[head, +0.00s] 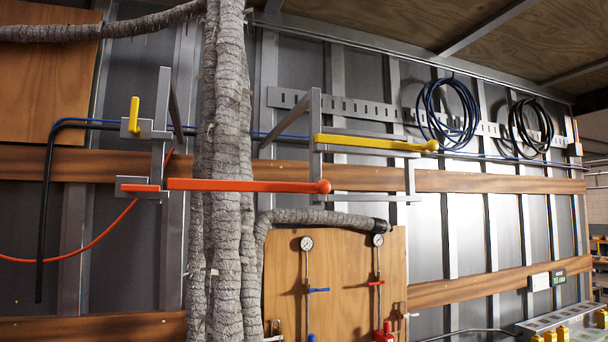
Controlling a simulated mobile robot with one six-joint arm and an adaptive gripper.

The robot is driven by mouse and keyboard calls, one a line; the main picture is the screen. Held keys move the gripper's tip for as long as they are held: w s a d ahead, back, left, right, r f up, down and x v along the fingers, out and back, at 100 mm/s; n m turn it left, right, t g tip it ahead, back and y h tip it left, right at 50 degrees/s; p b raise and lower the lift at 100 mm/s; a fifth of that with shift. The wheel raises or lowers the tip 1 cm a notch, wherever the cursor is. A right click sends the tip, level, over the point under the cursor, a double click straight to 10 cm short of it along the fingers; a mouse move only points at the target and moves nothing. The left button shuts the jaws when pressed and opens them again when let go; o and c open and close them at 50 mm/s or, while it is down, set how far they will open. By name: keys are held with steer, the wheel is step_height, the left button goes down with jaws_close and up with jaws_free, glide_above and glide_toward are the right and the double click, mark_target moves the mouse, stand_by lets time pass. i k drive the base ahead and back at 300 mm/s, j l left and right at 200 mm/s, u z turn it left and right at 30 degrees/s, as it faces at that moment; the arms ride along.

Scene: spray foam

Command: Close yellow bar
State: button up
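A long yellow bar (375,143) runs nearly level at centre right in the head view. Its left end meets a grey metal bracket frame (315,120), and its rounded right end (432,146) points right. A short yellow piece (134,115) stands upright on a grey plate of another bracket (160,135) at left. An orange bar (250,186) lies lower, nearly level, crossing in front of the wrapped hoses and ending in a round knob. A short orange piece (140,188) sits at its left. My gripper is not in view.
Thick grey wrapped hoses (225,150) hang between the two brackets. A wooden panel (340,270) below carries two gauges and small blue and red valve handles. Coiled blue (447,115) and black (530,125) cables hang at right. A machine with yellow parts (565,330) stands lower right.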

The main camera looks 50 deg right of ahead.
mark_target(432, 146)
steer(key=z, duration=2.2)
